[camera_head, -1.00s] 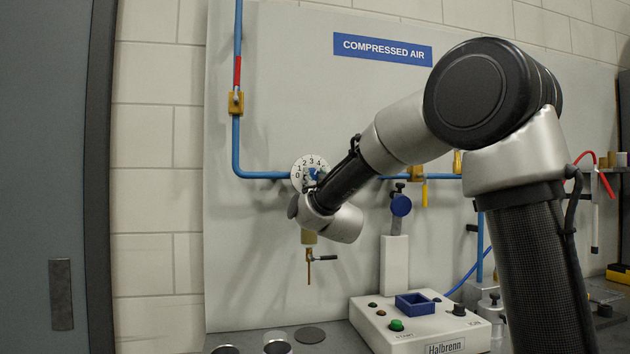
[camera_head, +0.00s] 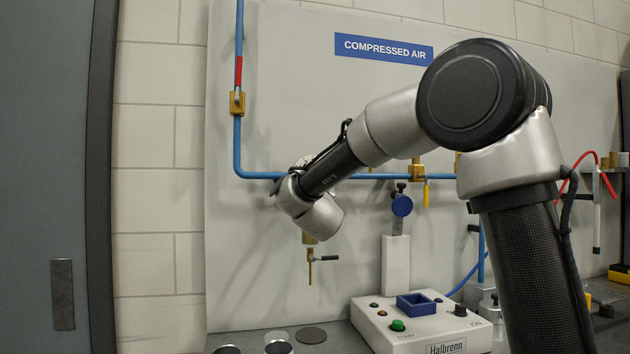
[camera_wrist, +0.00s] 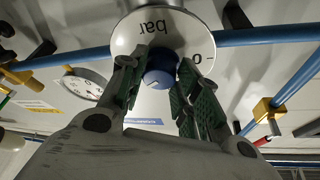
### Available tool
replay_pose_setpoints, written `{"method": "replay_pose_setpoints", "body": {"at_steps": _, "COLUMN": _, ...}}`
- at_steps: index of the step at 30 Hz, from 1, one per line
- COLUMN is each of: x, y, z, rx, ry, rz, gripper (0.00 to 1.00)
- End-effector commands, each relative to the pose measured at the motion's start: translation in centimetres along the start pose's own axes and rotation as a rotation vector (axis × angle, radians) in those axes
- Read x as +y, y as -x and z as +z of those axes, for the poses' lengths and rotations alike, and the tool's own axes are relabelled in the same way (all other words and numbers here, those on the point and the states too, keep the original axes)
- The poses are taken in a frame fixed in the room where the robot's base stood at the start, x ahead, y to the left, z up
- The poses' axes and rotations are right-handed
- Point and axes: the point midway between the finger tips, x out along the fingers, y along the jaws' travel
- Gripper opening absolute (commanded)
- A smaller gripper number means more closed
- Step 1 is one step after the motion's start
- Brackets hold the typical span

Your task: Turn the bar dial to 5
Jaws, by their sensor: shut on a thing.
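The bar dial is a white round plate (camera_wrist: 180,25) with "bar" printed on it, upside down in the wrist view, and a 0 near its lower right. Its blue knob (camera_wrist: 160,74) is at the centre. My gripper (camera_wrist: 162,62) is shut on the knob, one finger on each side. In the head view my wrist covers almost all of the dial; only a bit of its upper rim (camera_head: 303,160) shows. The number the knob points to cannot be read.
A blue pipe (camera_head: 262,175) runs along the wall panel at dial height. A brass valve (camera_head: 310,260) hangs below the dial. A round gauge (camera_wrist: 87,84) is left of it in the wrist view. A white control box (camera_head: 405,325) stands on the bench lower right.

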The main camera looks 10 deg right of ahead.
Motion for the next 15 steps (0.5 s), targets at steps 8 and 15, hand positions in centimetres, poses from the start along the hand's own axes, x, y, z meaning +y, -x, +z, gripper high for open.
{"method": "replay_pose_setpoints", "body": {"at_steps": 8, "x": 0.01, "y": 0.03, "z": 0.09, "rx": -0.002, "ry": -0.036, "rz": 0.016, "gripper": 0.08}}
{"method": "replay_pose_setpoints", "body": {"at_steps": 15, "x": 0.02, "y": 0.04, "z": 0.09, "rx": -0.002, "ry": -0.036, "rz": 0.016, "gripper": 0.08}}
